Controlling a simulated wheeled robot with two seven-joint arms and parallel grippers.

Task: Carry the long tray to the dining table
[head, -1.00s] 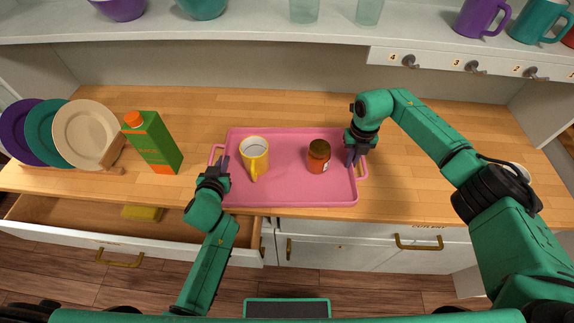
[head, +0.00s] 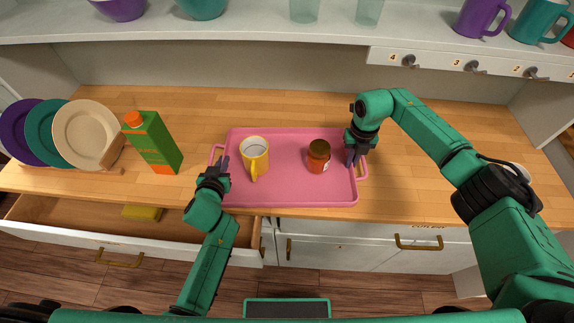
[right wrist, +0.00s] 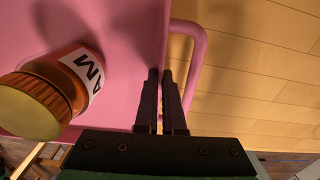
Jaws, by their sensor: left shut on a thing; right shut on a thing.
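The long pink tray (head: 290,185) rests on or just above the wooden counter, near its front edge. A yellow mug (head: 254,160) stands on its left half and a jam jar (head: 318,156) on its right half. My left gripper (head: 220,168) is shut on the tray's left handle. My right gripper (head: 352,156) is shut on the tray's right side at the handle. In the right wrist view, my right fingers (right wrist: 162,95) close over the tray's rim beside the pink handle (right wrist: 200,60), and the jar (right wrist: 60,90) is close by on the left. The dining table is not in view.
A green carton (head: 154,143) stands left of the tray. Plates in a rack (head: 85,135) are further left. An open drawer (head: 110,225) juts out below the counter's left front. A shelf with cups and bowls (head: 250,25) runs along the back.

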